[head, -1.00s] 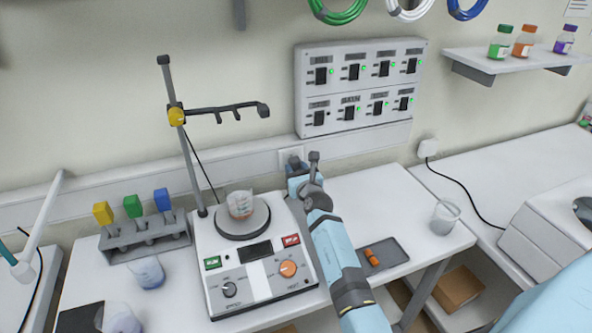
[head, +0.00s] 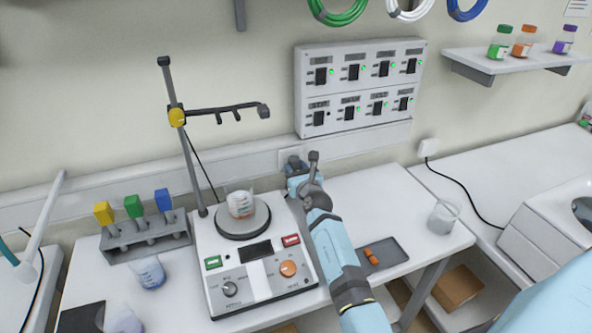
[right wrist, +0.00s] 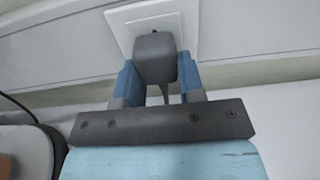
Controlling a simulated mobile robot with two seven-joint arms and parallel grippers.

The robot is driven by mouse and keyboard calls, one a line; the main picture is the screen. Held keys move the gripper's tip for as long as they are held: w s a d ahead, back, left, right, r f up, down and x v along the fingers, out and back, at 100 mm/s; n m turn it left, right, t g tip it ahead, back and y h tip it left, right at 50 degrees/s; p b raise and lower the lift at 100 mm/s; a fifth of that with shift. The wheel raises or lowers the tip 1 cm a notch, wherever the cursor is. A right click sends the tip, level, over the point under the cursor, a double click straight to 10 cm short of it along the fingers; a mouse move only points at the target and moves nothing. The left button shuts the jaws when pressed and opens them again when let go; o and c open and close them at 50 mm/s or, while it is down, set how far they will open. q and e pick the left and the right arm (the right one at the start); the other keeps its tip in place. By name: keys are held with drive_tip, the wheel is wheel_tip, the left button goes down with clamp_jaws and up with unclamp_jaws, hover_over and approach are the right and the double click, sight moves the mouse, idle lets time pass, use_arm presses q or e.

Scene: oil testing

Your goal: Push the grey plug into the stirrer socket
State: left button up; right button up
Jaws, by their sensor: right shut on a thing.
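The grey plug (right wrist: 155,58) sits between the blue-tipped fingers of my right gripper (right wrist: 155,85) in the right wrist view. My right gripper is shut on it. The white wall socket (right wrist: 158,18) lies right behind the plug, which covers its lower middle. I cannot tell how deep the plug sits in it. In the head view the socket (head: 290,158) is behind my right gripper (head: 296,166), and the plug is hidden there. The stirrer (head: 252,258) stands on the table to the left of my right arm, with a beaker (head: 240,204) on its plate. My left gripper is not in view.
A rack (head: 146,236) with coloured-handled tools stands left of the stirrer. A grey tray (head: 388,254) with orange pieces lies right of my arm. A stand rod (head: 180,130) rises behind the stirrer.

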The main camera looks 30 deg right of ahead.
drive_tip(key=shift+w+d, duration=0.1)
drive_tip(key=shift+w, duration=0.3)
drive_tip(key=o, duration=0.9)
drive_tip(key=shift+o, duration=0.2)
drive_tip(key=p+v, duration=0.4)
drive_tip(key=v, duration=0.2)
drive_tip(key=shift+s+r, duration=0.2)
drive_tip(key=p+v, duration=0.2)
drive_tip(key=v, duration=0.5)
drive_tip(key=shift+s+f, duration=0.2)
drive_tip(key=shift+f, duration=0.05)
